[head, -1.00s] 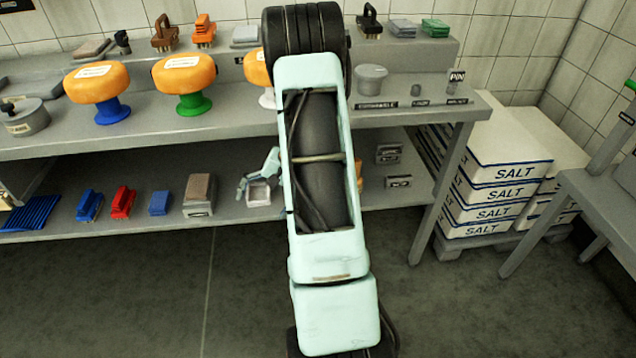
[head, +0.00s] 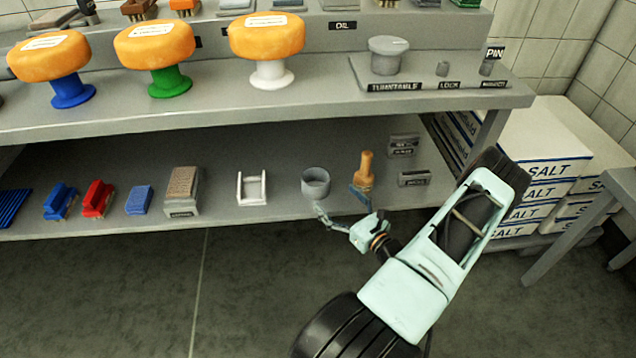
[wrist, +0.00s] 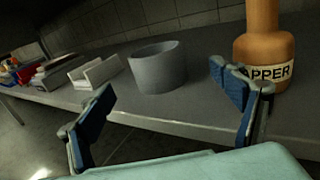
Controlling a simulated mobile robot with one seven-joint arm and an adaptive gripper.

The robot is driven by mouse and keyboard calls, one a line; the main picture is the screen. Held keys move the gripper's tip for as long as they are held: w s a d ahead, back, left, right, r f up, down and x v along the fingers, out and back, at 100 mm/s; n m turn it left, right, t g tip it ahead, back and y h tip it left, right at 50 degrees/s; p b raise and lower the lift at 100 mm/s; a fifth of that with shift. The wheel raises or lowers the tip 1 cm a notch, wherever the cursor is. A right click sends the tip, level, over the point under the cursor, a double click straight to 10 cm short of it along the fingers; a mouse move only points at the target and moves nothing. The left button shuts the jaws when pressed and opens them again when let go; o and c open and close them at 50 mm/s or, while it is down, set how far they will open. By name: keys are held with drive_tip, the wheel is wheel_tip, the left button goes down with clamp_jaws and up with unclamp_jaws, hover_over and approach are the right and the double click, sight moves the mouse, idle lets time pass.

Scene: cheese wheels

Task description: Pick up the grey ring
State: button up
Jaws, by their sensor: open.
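The grey ring (head: 315,182) is a short, hollow cylinder standing on the lower shelf, between a white stand and a wooden tapper. In the wrist view the ring (wrist: 158,68) stands upright ahead of my gripper, between the lines of its two fingers. My gripper (head: 340,200) is open and empty, in front of the shelf's edge near the ring. In the wrist view my gripper (wrist: 165,115) shows blue finger pads spread wide, short of the ring. The right finger overlaps part of the tapper in the picture; I cannot tell if they touch.
The wooden tapper (head: 365,170) stands close right of the ring. The white stand (head: 251,188) is to its left, with brushes and a block farther left. The upper shelf (head: 230,108) with orange cheese wheels (head: 267,34) hangs above. Salt boxes (head: 545,150) stand at right.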

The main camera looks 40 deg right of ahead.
sight(307, 171)
drive_tip(key=w+b, duration=0.2)
drive_tip(key=w, duration=0.8)
drive_tip(key=shift+r+b, duration=0.1)
drive_tip(key=shift+b, duration=0.25)
drive_tip(key=shift+s, duration=0.1)
drive_tip(key=c, duration=1.3)
drive_tip(key=shift+r, duration=0.1)
